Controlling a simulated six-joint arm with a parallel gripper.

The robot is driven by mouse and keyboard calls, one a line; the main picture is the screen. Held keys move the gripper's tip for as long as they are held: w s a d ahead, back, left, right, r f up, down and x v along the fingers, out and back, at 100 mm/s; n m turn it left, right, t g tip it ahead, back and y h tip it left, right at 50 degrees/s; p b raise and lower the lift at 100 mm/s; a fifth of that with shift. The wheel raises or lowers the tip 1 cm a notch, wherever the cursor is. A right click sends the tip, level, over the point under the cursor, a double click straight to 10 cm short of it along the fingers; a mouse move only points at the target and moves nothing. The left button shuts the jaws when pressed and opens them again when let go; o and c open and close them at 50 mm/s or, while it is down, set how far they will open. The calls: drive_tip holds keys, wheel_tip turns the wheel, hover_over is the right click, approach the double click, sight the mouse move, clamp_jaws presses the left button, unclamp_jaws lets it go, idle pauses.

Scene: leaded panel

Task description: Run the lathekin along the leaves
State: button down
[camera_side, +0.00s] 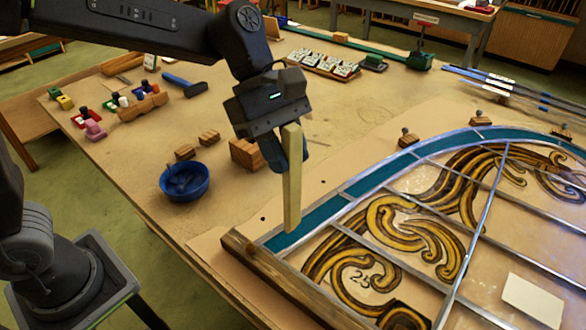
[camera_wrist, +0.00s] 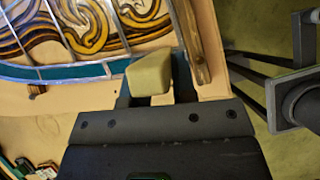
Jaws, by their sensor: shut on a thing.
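My gripper (camera_side: 282,150) is shut on the lathekin (camera_side: 291,185), a pale wooden stick held nearly upright. Its lower end is over the near left corner of the leaded panel (camera_side: 318,214), beside the teal border; I cannot tell whether it touches. In the wrist view the lathekin (camera_wrist: 150,78) shows as a blunt pale block between the fingers of my gripper (camera_wrist: 158,92). The panel has painted gold-brown scrolls, a teal edge strip and grey lead leaves (camera_side: 480,225). The panel also shows in the wrist view (camera_wrist: 85,72).
A wooden batten (camera_side: 280,280) lies along the panel's near edge. A blue bowl (camera_side: 184,182) and wooden blocks (camera_side: 246,153) stand to the left. Wooden blocks with knobs (camera_side: 408,138) sit along the curved edge. A white card (camera_side: 532,298) lies on the panel.

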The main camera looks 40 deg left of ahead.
wheel_tip(320, 180, down, 4)
drive_tip(key=shift+f, duration=0.25)
idle(0.9)
drive_tip(key=shift+f, duration=0.3)
idle(1.2)
drive_tip(key=shift+s, duration=0.1)
drive_tip(key=shift+s+a, duration=0.25)
drive_tip(key=shift+s, duration=1.05)
